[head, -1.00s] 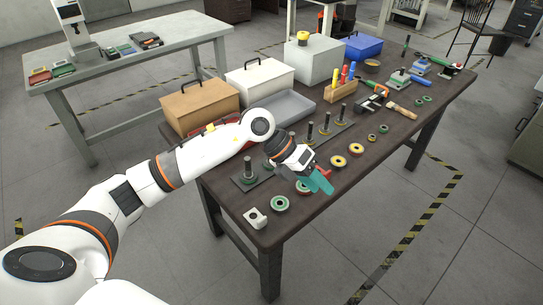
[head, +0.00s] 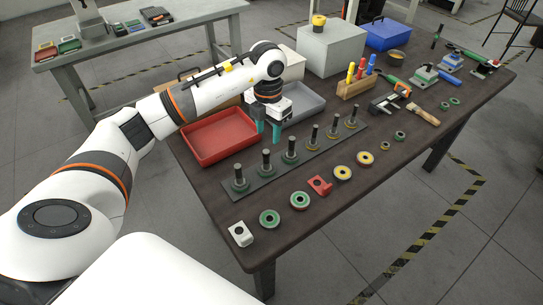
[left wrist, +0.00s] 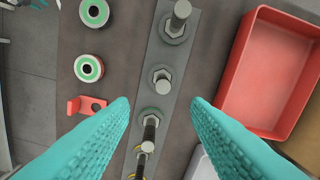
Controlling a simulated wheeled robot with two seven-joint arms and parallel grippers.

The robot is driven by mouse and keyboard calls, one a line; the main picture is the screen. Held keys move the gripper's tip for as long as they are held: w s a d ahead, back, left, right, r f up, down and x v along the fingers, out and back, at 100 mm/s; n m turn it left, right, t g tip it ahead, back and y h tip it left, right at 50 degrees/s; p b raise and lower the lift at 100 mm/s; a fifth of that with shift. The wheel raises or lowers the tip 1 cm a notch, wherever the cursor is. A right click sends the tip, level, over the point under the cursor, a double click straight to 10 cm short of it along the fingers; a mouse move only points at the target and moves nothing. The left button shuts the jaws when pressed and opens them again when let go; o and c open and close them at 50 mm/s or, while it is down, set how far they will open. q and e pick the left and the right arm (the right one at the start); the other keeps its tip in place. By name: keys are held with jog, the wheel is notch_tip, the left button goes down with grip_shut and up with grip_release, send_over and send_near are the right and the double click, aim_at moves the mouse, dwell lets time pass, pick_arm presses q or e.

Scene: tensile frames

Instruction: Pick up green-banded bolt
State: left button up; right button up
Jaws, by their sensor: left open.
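A row of upright dark bolts stands on a long dark plate (head: 256,189). The three nearer bolts, (head: 239,174) (head: 266,160) (head: 291,148), have green bands at their bases; the farther ones have yellow. My left gripper (head: 267,132) points down behind the row, open and empty, teal fingers apart. In the left wrist view its fingers (left wrist: 160,112) lie either side of the row; a green-banded bolt (left wrist: 149,132) shows between them, and two more green-banded bolts (left wrist: 161,77) (left wrist: 179,18) stand beyond. I cannot tell the fingertips' height. The right gripper is not seen.
A red tray (head: 196,158) lies just behind the row, with a grey tray (head: 306,108) beside it. In front lie green rings (head: 269,219) (head: 299,200), yellow rings (head: 342,173) (head: 364,158), a red bracket (head: 320,186) and a white block (head: 240,234).

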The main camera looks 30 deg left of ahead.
aim_at(266, 151)
pick_arm(q)
jog(key=f, duration=0.4)
jog(key=shift+s+p, duration=0.35)
jog(key=shift+p, duration=0.05)
jog(key=shift+w+f, duration=0.1)
jog(key=shift+f, duration=0.5)
jog(key=f, duration=0.1)
jog(key=f+p, duration=0.1)
jog(key=f, duration=0.2)
jog(key=shift+a+f+p, duration=0.2)
jog(key=shift+a+p, duration=0.05)
jog(key=shift+p, duration=0.15)
jog(key=shift+f, duration=0.2)
jog(key=shift+w, duration=0.1)
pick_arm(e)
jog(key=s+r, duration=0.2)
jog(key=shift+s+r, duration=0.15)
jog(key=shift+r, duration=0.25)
pick_arm(q)
jog(key=shift+c, duration=0.6)
grip_shut()
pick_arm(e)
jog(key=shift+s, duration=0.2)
